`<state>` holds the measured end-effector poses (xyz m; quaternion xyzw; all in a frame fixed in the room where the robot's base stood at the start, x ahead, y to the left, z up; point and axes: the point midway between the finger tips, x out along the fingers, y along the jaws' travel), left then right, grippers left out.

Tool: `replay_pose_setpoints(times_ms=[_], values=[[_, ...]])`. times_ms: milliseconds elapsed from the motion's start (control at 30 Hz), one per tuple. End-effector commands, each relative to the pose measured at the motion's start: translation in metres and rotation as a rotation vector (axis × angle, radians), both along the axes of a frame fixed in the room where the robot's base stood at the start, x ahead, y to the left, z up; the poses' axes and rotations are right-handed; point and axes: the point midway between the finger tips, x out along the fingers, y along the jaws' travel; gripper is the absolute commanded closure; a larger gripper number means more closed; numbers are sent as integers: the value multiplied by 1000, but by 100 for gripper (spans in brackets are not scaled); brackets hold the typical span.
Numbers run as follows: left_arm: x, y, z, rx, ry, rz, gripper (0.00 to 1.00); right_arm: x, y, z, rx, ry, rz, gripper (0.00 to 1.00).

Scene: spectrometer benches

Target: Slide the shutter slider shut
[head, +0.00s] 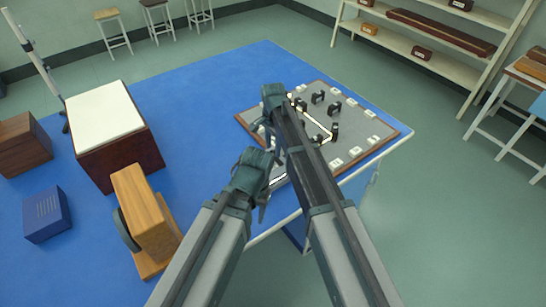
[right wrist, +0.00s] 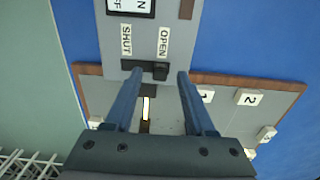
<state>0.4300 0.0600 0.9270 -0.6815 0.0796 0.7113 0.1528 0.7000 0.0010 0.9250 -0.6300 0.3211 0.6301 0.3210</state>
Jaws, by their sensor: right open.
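The black shutter slider (right wrist: 160,72) shows in the right wrist view on a grey panel (right wrist: 172,50). It sits at the end of its dark slot under the OPEN label (right wrist: 163,42), away from the SHUT label (right wrist: 127,41). My right gripper (right wrist: 159,76) is open, with one fingertip on each side of the slider; I cannot tell whether either touches it. In the head view my right gripper (head: 268,127) is over the near left part of the board, and the slider is hidden by the arms. My left gripper (head: 262,185) is lower down; its jaws are unclear.
The brown-edged board (head: 392,140) carries several black parts and white number tags on the blue table (head: 215,85). A switch (right wrist: 130,8) is above the slider in the right wrist view. A white-topped box (head: 103,117), a wooden device (head: 150,210) and a blue box (head: 46,214) stand left.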

Motion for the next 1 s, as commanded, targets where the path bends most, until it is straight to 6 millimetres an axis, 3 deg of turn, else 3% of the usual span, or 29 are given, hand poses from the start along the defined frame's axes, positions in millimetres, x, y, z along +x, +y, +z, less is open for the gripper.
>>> replay_pose_setpoints(times_ms=[100,433,733,1000], values=[[0,0,-14,0,0,0,50,0,0,-14,0,0,0,45],[0,0,-14,0,0,0,50,0,0,-14,0,0,0,45],[0,0,-14,0,0,0,50,0,0,-14,0,0,0,97],[0,0,-14,0,0,0,50,0,0,-14,0,0,0,100]])
